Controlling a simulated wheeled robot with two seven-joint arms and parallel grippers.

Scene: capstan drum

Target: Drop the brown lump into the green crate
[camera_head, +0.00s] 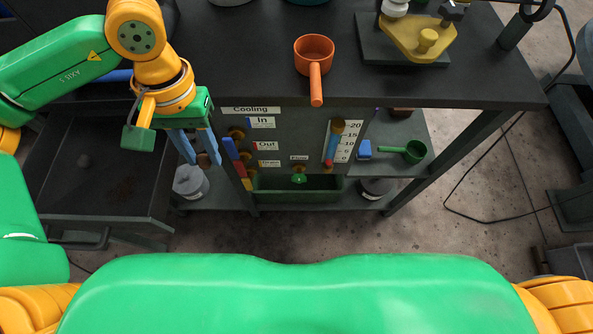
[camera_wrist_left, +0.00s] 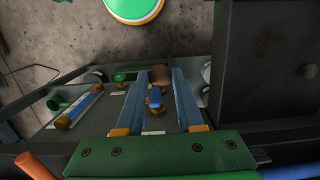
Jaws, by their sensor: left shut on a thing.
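The brown lump (camera_wrist_left: 161,74) is between the fingertips of my left gripper (camera_wrist_left: 163,70) in the left wrist view. In the head view my left gripper (camera_head: 203,161) points down in front of the bench's left part, its blue fingers shut on the lump (camera_head: 204,160), which is partly hidden. The green crate (camera_head: 298,188), a long dark green trough, sits low under the panel, right of and below the gripper. The lump is held apart from the crate. My right gripper is not in view.
An open dark drawer (camera_head: 100,185) holding a small grey lump is left of the gripper. A labelled panel (camera_head: 283,148) with knobs stands above the crate. An orange pan (camera_head: 314,50) is on the benchtop; a green scoop (camera_head: 413,151) is on the right shelf. A grey weight (camera_head: 190,183) stands left of the crate.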

